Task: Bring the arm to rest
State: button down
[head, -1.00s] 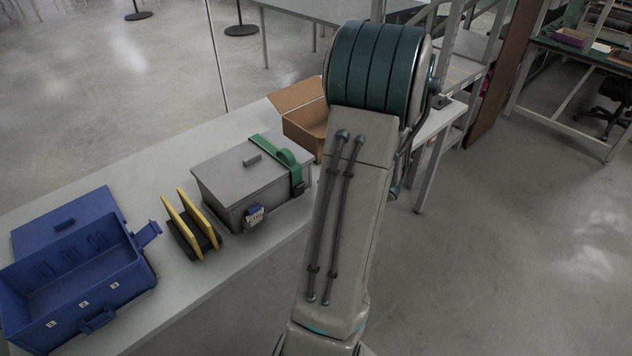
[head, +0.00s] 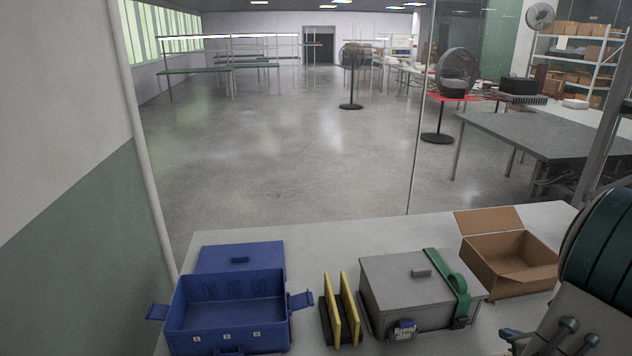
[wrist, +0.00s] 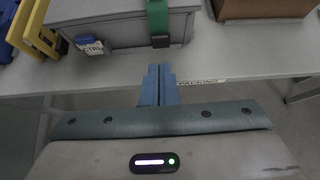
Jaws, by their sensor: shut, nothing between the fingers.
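My gripper (wrist: 159,86) is in the wrist view, its two blue-grey fingers together with nothing between them. It is in front of the table's near edge, below the grey lidded box, and touches nothing that I can see.
On the white table (head: 350,234) stand an open blue case (head: 228,312), black-and-yellow upright pieces (head: 340,310), a closed grey box (head: 400,290) with a green strap (head: 447,280), and an open cardboard box (head: 509,265).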

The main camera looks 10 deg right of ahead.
jog(key=w+a+r+n+g+y, duration=0.25)
jog(key=a+n, duration=0.45)
jog(key=a, duration=0.4)
jog(key=w+a+r+n+g+y, duration=0.2)
jog(key=w+a+r+n+y, duration=0.1)
jog(key=a+n, duration=0.6)
jog(key=s+a+r+n+g+h, duration=0.1)
jog(key=s+a+n, duration=0.3)
jog(key=a+n, duration=0.4)
jog(key=s+a+r+n+g+h, duration=0.2)
jog(key=a+n, duration=0.5)
jog(key=n, duration=0.5)
jog(key=shift+s+a+r+n+h, duration=0.4)
jog(key=shift+s+r+h, duration=0.5)
jog(key=shift+s, duration=0.25)
jog(key=shift+g, duration=0.25)
